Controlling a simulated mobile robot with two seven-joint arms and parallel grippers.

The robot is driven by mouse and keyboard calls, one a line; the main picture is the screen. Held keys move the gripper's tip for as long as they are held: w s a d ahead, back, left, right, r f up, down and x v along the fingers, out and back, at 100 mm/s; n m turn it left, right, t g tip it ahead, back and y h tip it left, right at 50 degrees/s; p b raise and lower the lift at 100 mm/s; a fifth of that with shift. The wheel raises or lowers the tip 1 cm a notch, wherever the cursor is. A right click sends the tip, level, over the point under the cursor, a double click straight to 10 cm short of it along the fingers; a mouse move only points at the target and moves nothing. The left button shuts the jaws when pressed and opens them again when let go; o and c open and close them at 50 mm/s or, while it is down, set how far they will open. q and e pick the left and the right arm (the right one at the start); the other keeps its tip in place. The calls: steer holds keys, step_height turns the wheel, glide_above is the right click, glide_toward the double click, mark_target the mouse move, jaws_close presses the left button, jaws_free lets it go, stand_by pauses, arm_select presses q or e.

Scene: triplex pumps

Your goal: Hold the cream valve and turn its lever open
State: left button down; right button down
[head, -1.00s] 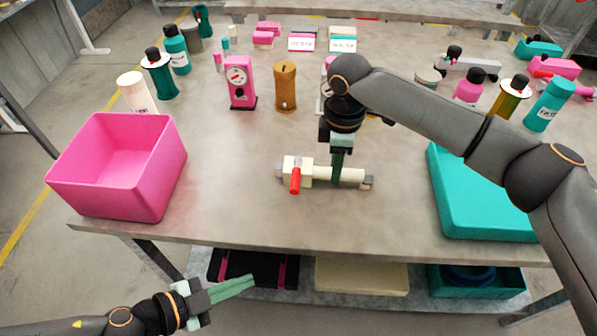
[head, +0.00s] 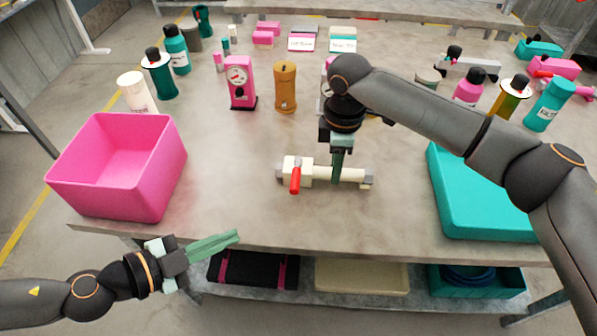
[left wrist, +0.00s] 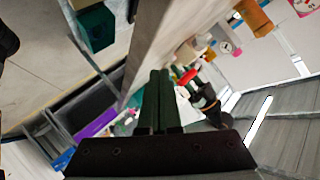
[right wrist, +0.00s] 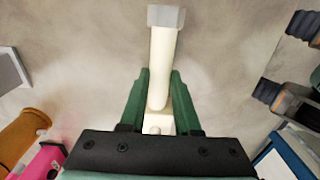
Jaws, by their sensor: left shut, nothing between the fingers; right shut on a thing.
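The cream valve (head: 350,174) lies on the table with its block-shaped body at the left and a grey end at the right. Its red lever (head: 295,179) is on the body and points toward the table's front edge. My right gripper (head: 338,180) is shut on the valve's cream pipe from above. The right wrist view shows the pipe (right wrist: 163,65) between the green fingers; the lever is hidden there. My left gripper (head: 236,236) is shut and empty at the table's front edge, to the left of and nearer than the valve.
A pink bin (head: 120,165) stands at the table's left front and a teal box (head: 478,195) at the right. A pink gauge unit (head: 240,82) and an orange cylinder (head: 285,87) stand behind the valve. The table (head: 225,185) between bin and valve is clear.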

arm_select(q)
steer(key=w+r+t, duration=0.1)
steer(key=w+r, duration=0.1)
steer(key=w+r+n+t, duration=0.1)
steer(key=w+r, duration=0.1)
steer(key=w, duration=0.1)
steer(key=w+r+n+t+y, duration=0.1)
steer(key=w+r, duration=0.1)
steer(key=w, duration=0.1)
steer(key=shift+d+r+t, duration=0.1)
steer(key=shift+d+t, duration=0.2)
steer(key=shift+d, duration=0.1)
steer(key=w+a+r+n+t+y, duration=0.25)
steer(key=w+r+n+y, duration=0.3)
steer(key=w, duration=0.35)
steer(key=r+m+g+h, duration=0.1)
steer(key=m+g+h, duration=0.65)
steer(key=g, duration=0.85)
glide_above(298, 181)
steer(key=a, duration=0.3)
steer(key=m+y, duration=0.1)
steer(key=y, duration=0.1)
steer(key=d+f, duration=0.1)
steer(key=f, duration=0.1)
steer(key=d+f, duration=0.1)
steer(key=f, duration=0.2)
steer(key=d+f, duration=0.2)
steer(key=shift+w+f, duration=0.1)
steer(key=shift+f, duration=0.1)
steer(key=shift+a, duration=0.5)
